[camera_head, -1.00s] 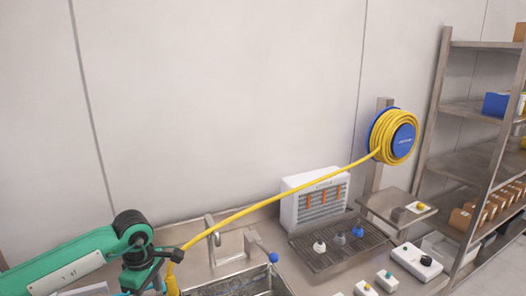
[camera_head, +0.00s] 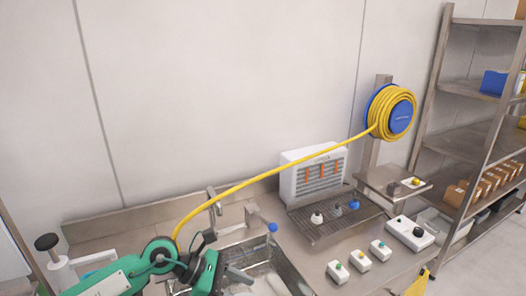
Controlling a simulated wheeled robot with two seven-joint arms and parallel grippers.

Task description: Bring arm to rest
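My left arm comes in at the lower left, with its green wrist over the left edge of the sink (camera_head: 262,252). My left gripper (camera_head: 222,268) is partly hidden by the wrist; its fingers are too small and dark to tell whether they are open or shut. A yellow hose (camera_head: 270,181) runs from the blue-centred reel (camera_head: 392,112) down to the left, passing behind the tap (camera_head: 213,202). Its lower end goes out of sight behind my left wrist, so I cannot tell whether the gripper holds it.
A white vent-like unit (camera_head: 312,176) stands behind a drain rack (camera_head: 335,219) with several small nozzles. Small button boxes (camera_head: 359,261) sit on the counter's front right. A metal shelf (camera_head: 466,145) stands at the right. A yellow object (camera_head: 418,283) shows at the bottom right.

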